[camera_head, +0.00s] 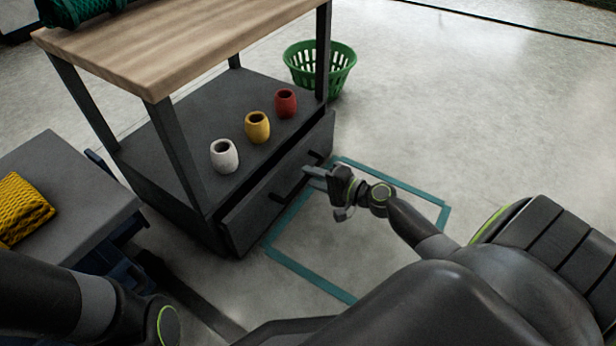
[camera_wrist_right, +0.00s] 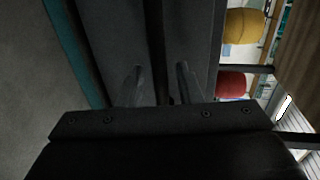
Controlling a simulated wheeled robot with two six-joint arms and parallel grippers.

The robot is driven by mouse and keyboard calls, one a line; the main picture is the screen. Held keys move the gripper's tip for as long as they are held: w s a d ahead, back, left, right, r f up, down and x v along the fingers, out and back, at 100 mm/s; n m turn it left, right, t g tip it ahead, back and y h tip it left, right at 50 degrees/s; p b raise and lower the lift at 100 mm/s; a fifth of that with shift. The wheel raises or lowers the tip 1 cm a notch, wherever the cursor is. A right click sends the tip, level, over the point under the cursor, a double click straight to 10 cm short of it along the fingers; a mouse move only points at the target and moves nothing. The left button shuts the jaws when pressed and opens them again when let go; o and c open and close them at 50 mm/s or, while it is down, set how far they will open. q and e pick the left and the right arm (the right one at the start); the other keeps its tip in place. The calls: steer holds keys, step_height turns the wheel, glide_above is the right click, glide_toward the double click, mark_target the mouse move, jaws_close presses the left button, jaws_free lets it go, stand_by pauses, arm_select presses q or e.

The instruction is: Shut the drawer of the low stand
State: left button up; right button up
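The low stand (camera_head: 170,150) has a dark grey frame and a wooden top. Its drawer (camera_head: 252,223) is partly open, with a dark gap behind the front panel. The dark bar handle (camera_head: 284,192) runs along that front. My right gripper (camera_head: 312,172) is at the handle. In the right wrist view, the fingers of my right gripper (camera_wrist_right: 160,82) are apart, with the handle (camera_wrist_right: 153,40) running between them; whether they touch it is unclear. The drawer front (camera_wrist_right: 105,35) lies beyond. My left gripper is out of view; only the left arm shows.
White (camera_head: 225,157), yellow (camera_head: 257,128) and red (camera_head: 286,103) pots stand on the lower deck above the drawer. A green basket (camera_head: 338,79) is behind the stand. Teal tape (camera_head: 300,276) marks the clear floor before the drawer. A grey table (camera_head: 85,185) with yellow netting (camera_head: 22,208) is at left.

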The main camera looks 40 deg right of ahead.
steer(key=shift+x, duration=0.95)
jaws_close()
